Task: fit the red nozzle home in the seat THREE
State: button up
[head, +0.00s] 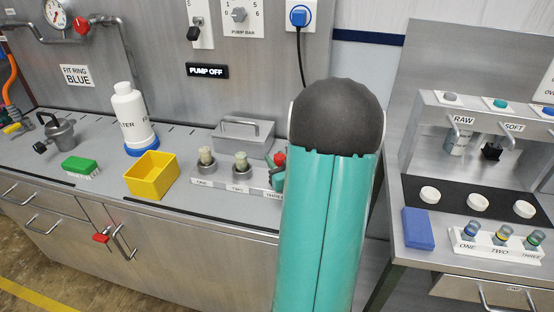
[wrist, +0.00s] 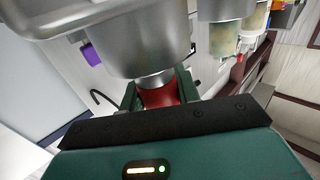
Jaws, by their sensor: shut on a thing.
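The red nozzle (wrist: 160,96) is between the two green fingers of my gripper (wrist: 158,90) in the wrist view, and the gripper is shut on it. A large metal cylinder (wrist: 148,45), apparently the seat THREE, is right against the nozzle, with a narrow bright neck between them. How deep the nozzle sits cannot be told. In the head view a bit of the red nozzle (head: 280,158) shows beside the THREE label (head: 274,194). My arm hides most of that seat. Seats ONE (head: 205,169) and TWO (head: 241,172) hold pale nozzles.
A yellow bin (head: 152,177), white bottle (head: 130,115) and green brush (head: 80,166) are to the left. A second bench at right holds a white rack (head: 490,250) with ringed pieces and a blue block (head: 418,229).

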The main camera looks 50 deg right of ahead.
jog(key=shift+r, duration=0.8)
jog(key=shift+f, duration=0.75)
dwell(1.2)
jog(key=o, duration=1.1)
jog(key=shift+f, duration=0.1)
